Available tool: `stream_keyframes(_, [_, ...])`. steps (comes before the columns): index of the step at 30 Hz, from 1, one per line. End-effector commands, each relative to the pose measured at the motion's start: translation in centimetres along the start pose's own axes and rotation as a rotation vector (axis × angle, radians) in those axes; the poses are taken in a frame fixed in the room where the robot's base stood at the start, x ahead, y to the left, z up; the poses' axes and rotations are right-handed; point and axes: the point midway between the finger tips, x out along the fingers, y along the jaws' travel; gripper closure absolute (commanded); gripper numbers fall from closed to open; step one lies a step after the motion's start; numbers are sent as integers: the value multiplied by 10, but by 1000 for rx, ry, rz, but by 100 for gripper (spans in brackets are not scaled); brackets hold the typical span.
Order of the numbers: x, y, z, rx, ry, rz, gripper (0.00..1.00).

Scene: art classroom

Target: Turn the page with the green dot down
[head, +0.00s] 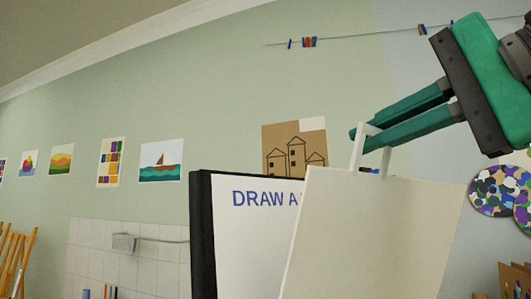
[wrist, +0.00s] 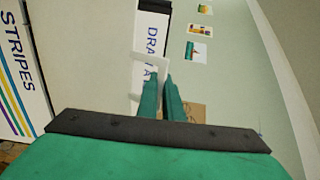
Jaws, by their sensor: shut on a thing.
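A pale, blank page panel (head: 370,240) stands tilted in the front of the head view, with a white loop handle (head: 357,157) on its top edge. My gripper (head: 357,140) reaches in from the upper right, its green fingers shut on the handle. In the wrist view, my gripper (wrist: 160,78) has its fingers close together at the white handle (wrist: 148,62). Behind the panel is a black-edged board (head: 201,240) with a white sheet (head: 245,250) reading "DRAW A"; the panel hides the rest of the words. No green dot shows in either view.
A white sheet (wrist: 18,70) reading "STRIPES" with coloured lines is at the left of the wrist view. Pictures (head: 161,160) and a brown house drawing (head: 285,150) hang on the wall behind. A wooden easel (head: 15,260) is at far left.

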Motion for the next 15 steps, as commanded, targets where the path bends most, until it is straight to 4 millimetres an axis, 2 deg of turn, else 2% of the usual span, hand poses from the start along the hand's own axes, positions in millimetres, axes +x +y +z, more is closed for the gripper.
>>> stream_keyframes(15, [-35,21,-1,0,2,4,100])
